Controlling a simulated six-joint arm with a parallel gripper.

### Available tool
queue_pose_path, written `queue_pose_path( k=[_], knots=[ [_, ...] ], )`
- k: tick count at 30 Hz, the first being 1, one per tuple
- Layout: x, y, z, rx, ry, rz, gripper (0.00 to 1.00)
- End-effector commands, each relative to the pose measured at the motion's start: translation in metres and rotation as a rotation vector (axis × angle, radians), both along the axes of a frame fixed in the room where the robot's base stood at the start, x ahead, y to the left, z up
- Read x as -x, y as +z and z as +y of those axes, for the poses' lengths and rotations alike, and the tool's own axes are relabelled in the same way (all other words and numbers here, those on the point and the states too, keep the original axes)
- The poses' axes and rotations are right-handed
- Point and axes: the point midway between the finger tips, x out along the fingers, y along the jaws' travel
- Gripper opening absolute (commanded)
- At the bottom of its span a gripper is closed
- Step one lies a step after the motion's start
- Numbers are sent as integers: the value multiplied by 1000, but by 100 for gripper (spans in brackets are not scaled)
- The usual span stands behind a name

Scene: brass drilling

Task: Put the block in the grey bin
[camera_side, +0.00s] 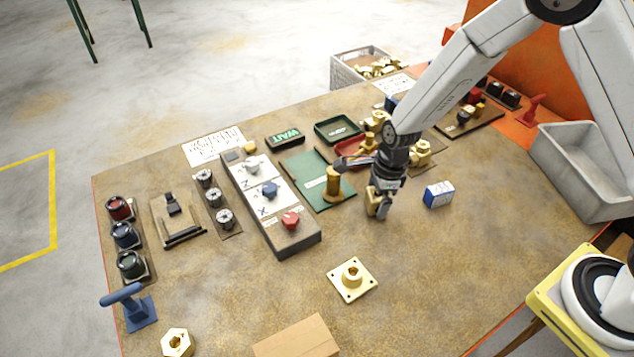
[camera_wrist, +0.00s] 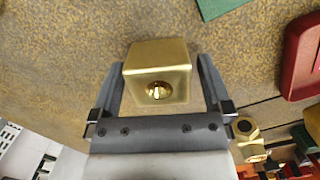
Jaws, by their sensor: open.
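A brass block (camera_wrist: 157,62) with a round hole in its near face lies between the two fingers of my gripper (camera_wrist: 160,80) in the wrist view. The fingers are open, one on each side of it, with a narrow gap at the right finger. In the side view my gripper (camera_side: 380,205) points down low over the table's middle, and part of the brass block (camera_side: 373,198) shows at its fingers, mostly hidden by them. The grey bin (camera_side: 570,160) stands at the table's right edge, away from my gripper.
A blue and white box (camera_side: 438,194) stands just right of my gripper. A brass post (camera_side: 333,184) on a green mat (camera_side: 305,172) is close on its left. A square brass flange (camera_side: 352,279) lies in front. The table between gripper and bin is mostly clear.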

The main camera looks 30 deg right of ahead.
Motion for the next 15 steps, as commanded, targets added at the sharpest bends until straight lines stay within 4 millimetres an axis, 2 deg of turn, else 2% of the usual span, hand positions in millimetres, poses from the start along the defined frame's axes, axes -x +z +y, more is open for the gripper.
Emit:
queue_pose_path(
  k=[8,15],
  knots=[
    [0,0,0,0,0,0,100],
    [0,0,0,0,0,0,24]
  ],
)
